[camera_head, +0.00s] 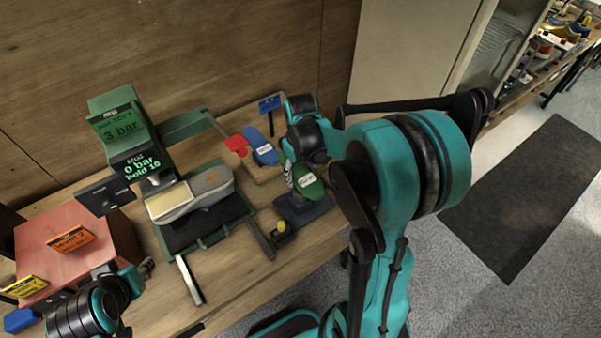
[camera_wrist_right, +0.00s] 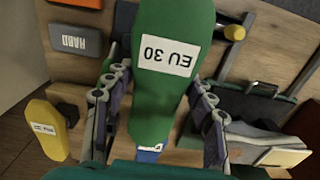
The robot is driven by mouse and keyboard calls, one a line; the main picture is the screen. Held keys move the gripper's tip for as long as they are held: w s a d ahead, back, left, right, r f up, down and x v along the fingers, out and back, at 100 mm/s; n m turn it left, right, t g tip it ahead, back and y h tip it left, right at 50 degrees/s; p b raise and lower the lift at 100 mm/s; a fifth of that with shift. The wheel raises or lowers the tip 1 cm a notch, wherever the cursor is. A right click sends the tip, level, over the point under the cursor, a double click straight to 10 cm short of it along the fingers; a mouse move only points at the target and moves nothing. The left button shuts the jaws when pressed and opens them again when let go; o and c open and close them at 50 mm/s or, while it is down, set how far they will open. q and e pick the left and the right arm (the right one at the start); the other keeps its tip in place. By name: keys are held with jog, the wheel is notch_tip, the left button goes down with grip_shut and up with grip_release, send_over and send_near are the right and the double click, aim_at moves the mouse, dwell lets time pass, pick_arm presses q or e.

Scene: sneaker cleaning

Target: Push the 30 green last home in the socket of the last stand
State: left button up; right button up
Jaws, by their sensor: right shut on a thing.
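The green last (camera_head: 311,186) with a white label is between the fingers of my right gripper (camera_head: 290,172). In the right wrist view the green last (camera_wrist_right: 172,25) reads EU 30, and the two fingers (camera_wrist_right: 158,112) close on its sides. A dark stand (camera_head: 304,212) is right below the last in the head view; how deep the last sits in its socket is hidden. My left gripper (camera_head: 128,282) is at the lower left, away from the last; its jaws do not show clearly.
A green press (camera_head: 112,103) stands at the left, with a grey sneaker (camera_head: 206,188) under it. A blue last (camera_head: 265,149) and a red piece (camera_head: 237,144) stand behind the stand. A yellow knob (camera_head: 281,226) is in front. A yellow last (camera_wrist_right: 44,125) shows in the wrist view.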

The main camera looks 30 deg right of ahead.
jog(key=shift+f+b, duration=1.7)
jog(key=shift+f, duration=0.4)
jog(key=o, duration=1.6)
jog(key=shift+o, duration=0.2)
notch_tip(320, 180, up, 12)
jog(key=shift+r, duration=0.1)
jog(key=s+a+f+m+t+b, duration=0.1)
jog(key=s+a+f+t+b, duration=0.5)
jog(key=s+a, duration=0.4)
jog(key=shift+s+a+f+t, duration=0.3)
jog(key=shift+s+f+t, duration=0.25)
jog(key=shift+f, duration=0.35)
